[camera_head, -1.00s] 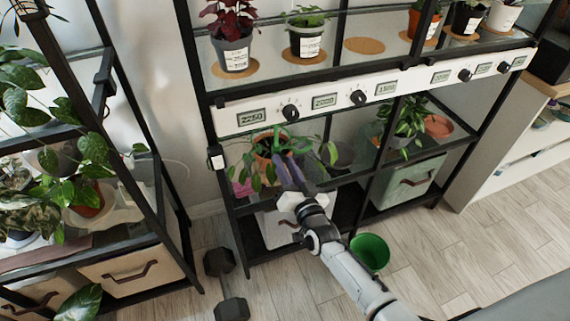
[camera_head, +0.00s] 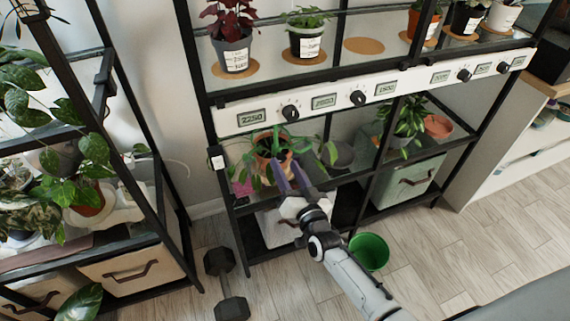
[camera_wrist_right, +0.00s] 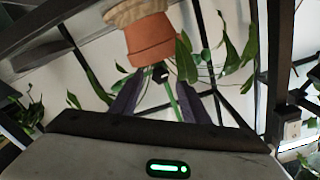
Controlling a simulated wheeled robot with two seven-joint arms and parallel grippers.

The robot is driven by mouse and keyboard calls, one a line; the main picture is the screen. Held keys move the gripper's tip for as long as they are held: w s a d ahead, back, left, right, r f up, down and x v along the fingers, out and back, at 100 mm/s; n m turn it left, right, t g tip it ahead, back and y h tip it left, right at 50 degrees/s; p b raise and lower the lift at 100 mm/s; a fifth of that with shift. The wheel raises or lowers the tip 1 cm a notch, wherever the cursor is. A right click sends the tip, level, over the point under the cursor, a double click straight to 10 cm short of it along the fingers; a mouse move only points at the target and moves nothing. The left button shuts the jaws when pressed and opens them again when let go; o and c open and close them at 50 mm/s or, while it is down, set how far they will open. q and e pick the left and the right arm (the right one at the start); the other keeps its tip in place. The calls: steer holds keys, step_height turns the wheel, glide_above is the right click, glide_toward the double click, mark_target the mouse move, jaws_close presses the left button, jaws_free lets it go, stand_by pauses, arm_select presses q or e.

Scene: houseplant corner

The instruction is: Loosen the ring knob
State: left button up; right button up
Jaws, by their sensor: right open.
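A small black knob (camera_wrist_right: 160,74) shows in the right wrist view, against the rim of an orange terracotta pot (camera_wrist_right: 151,38). I cannot tell for sure that it is the ring knob; no ring is clear. The potted plant's pot (camera_head: 270,147) stands on the middle shelf of the rack in the head view. My right gripper (camera_head: 286,165) is in front of it, open and empty. In the wrist view, its two purple fingers (camera_wrist_right: 161,84) point at the pot, with the knob between their tips. A green stem passes between them. My left gripper is out of view.
A white panel with displays and black dials (camera_head: 290,112) runs above the shelf. Leaves (camera_wrist_right: 186,62) hang close around the fingers. Black rack posts stand nearby. A green bucket (camera_head: 369,252) and a dumbbell (camera_head: 226,284) are on the floor.

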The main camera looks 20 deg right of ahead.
steer(key=s+p, duration=0.1)
steer(key=s, duration=0.7)
steer(key=shift+s, duration=0.35)
steer(key=shift+d, duration=0.1)
steer(key=s+a+f+n+g+y+p, duration=0.1)
steer(key=s+n+g+p, duration=0.1)
steer(key=s, duration=0.9)
steer(key=s+a+f+n+g+y+p, duration=0.1)
steer(key=s+n+g, duration=0.4)
steer(key=s, duration=0.6)
steer(key=a+f+g+p, duration=0.1)
steer(key=g+p, duration=0.1)
steer(key=shift+s+a+n+p, duration=0.25)
steer(key=shift+n+p, duration=0.05)
steer(key=shift+p, duration=0.05)
